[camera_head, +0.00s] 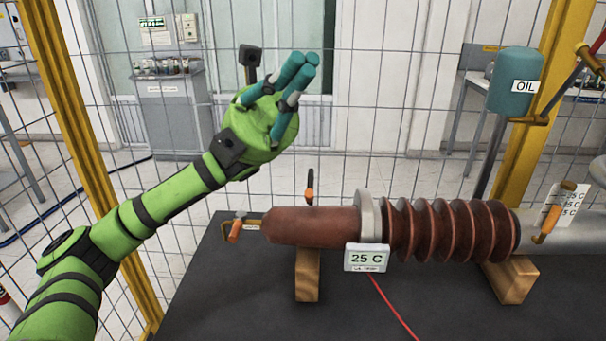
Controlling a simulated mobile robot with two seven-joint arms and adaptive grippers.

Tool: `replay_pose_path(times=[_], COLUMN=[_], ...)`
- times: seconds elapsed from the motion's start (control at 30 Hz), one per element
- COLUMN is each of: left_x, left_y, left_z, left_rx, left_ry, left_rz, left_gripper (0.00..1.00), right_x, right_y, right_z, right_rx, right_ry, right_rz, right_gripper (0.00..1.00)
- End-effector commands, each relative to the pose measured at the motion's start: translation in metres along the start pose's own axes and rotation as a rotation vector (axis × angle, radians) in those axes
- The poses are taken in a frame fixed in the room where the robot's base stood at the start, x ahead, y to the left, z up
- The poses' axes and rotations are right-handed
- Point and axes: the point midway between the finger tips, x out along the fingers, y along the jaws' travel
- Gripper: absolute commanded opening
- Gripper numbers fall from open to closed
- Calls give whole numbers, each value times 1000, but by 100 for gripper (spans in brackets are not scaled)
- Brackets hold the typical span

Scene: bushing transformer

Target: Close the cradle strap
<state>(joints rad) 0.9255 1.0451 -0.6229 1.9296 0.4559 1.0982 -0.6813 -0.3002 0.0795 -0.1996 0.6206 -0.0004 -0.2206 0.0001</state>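A brown bushing with a ribbed right part (450,231) and a smooth left part (310,227) lies across wooden cradle blocks, a left one (308,276) and a right one (512,281). A dark upright piece with an orange part (309,188) stands behind the smooth part, above the left block; it may be the cradle strap, standing up. I see no strap across the bushing there. My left gripper (306,60), green with teal fingers, is raised above and left of the bushing, apart from it. My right gripper is not in view.
A small orange-handled piece (236,230) sits at the bushing's left end; another orange handle (548,218) is at the right. A "25 C" display (367,258) with a red cable stands in front. The dark table (230,300) has free room at front left. Mesh fence and yellow posts (75,130) surround it.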

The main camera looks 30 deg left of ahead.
Motion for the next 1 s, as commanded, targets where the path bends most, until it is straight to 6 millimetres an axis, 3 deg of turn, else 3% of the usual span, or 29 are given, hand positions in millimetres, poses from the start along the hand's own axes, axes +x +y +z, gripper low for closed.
replay_pose_path(times=[0.07, 0.17, 0.3, 0.4, 0.53, 0.63, 0.8, 1.0], left_x=[9, 6, -22, -54, -103, -139, -179, -192], left_y=[18, 48, 93, 121, 143, 144, 113, 75], left_z=[-27, -59, -85, -85, -62, -28, 38, 81], left_rx=[200, 438, 722, 882, 1015, 1048, 959, 803], left_ry=[205, 480, 895, 1211, 1642, 1981, 2470, 2756], left_rz=[66, 140, 219, 261, 307, 343, 412, 477], left_gripper=[0, 0, 0, 0, 0, 0, 0, 0], right_x=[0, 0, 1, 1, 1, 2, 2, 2], right_y=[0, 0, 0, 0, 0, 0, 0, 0], right_z=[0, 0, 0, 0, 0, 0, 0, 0], right_rx=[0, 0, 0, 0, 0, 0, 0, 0], right_ry=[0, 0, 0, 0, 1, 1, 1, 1], right_rz=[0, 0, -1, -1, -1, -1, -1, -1], right_gripper=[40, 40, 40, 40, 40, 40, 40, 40])
